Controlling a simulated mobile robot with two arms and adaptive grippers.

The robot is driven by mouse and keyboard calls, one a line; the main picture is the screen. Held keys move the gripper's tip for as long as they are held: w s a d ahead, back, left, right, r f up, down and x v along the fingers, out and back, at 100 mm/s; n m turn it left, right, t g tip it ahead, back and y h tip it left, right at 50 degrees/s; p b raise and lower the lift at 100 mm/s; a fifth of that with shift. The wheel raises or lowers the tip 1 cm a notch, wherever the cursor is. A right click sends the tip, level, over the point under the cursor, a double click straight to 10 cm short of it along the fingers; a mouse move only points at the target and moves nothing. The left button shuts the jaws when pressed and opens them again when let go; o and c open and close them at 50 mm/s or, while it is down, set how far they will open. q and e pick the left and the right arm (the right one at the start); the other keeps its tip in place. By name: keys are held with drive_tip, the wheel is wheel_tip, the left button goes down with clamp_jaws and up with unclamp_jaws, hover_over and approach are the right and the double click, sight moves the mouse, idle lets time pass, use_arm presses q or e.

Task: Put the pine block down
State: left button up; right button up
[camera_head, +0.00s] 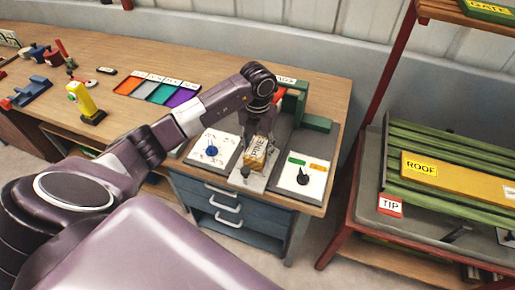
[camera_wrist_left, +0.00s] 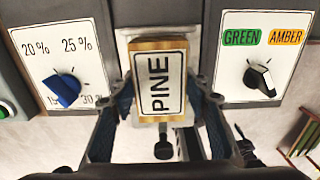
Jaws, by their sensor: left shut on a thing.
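The pine block (camera_head: 257,152) is a wood-coloured block with a white label reading PINE. It is at the end of my left arm, over a light plate (camera_head: 252,180) between two dial panels. My left gripper (camera_wrist_left: 159,95) is shut on the block, with a finger on each side of it. In the left wrist view the label of the pine block (camera_wrist_left: 158,82) faces the camera. I cannot tell whether the block touches the plate beneath. My right gripper is not in view.
A blue-knob percentage dial (camera_head: 211,150) stands left of the block. A black-knob GREEN/AMBER dial (camera_head: 303,179) stands right. A green machine part (camera_head: 294,100) rises behind. A yellow device (camera_head: 84,100) and coloured trays (camera_head: 155,90) are further left. A rack (camera_head: 420,215) stands right.

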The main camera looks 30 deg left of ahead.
sight(258, 147)
use_arm(q)
drive_tip(key=o, duration=1.3)
drive_tip(key=shift+f, duration=0.1)
drive_tip(key=shift+r, duration=0.3)
drive_tip(key=shift+r+b, duration=1.4)
drive_tip(key=shift+r, duration=4.5)
